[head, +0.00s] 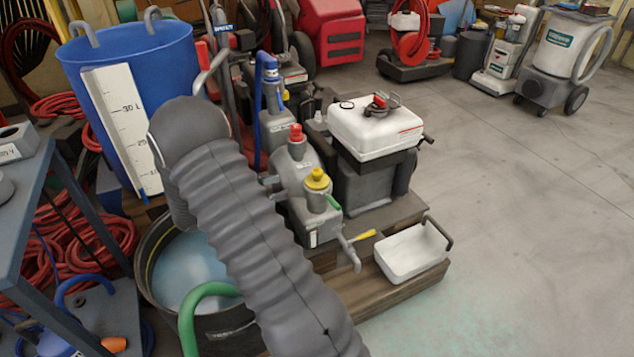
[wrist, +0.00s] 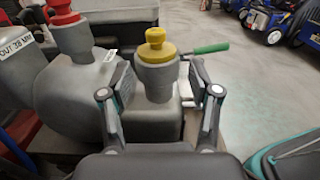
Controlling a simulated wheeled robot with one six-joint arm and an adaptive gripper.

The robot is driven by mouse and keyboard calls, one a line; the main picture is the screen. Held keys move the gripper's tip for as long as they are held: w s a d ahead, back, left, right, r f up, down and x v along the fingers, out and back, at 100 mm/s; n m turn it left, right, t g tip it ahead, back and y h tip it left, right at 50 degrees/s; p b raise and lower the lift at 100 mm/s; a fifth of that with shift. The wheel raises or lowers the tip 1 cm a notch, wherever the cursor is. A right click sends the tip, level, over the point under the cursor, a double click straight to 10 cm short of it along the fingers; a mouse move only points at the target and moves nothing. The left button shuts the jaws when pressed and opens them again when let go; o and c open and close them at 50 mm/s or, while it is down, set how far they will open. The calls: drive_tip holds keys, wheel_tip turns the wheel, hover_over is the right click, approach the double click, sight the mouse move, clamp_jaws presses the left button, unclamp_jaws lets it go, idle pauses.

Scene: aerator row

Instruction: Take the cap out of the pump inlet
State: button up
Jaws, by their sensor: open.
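The grey pump (head: 290,172) stands on a wooden step, and its body also shows in the wrist view (wrist: 75,92). A yellow cap (head: 317,180) sits upright in the nearer port; in the wrist view the yellow cap (wrist: 157,48) is near the middle.
A green-handled lever (wrist: 210,48) sticks out right of the yellow cap. A white tray (head: 411,255) is on the lower step. A white-tanked engine unit (head: 375,125) stands behind the pump. A blue barrel (head: 140,80) is at left.

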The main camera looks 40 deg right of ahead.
sight(317, 171)
drive_tip(key=x, duration=0.7)
drive_tip(key=shift+d, duration=0.15)
drive_tip(key=shift+w+p+x, duration=0.15)
drive_tip(key=shift+p+x, duration=0.1)
drive_tip(key=shift+x, duration=1.05)
drive_tip(key=shift+w+p+x, duration=0.1)
drive_tip(key=shift+p+x, duration=0.1)
drive_tip(key=shift+x, duration=1.15)
clamp_jaws()
drive_tip(key=shift+r, duration=0.1)
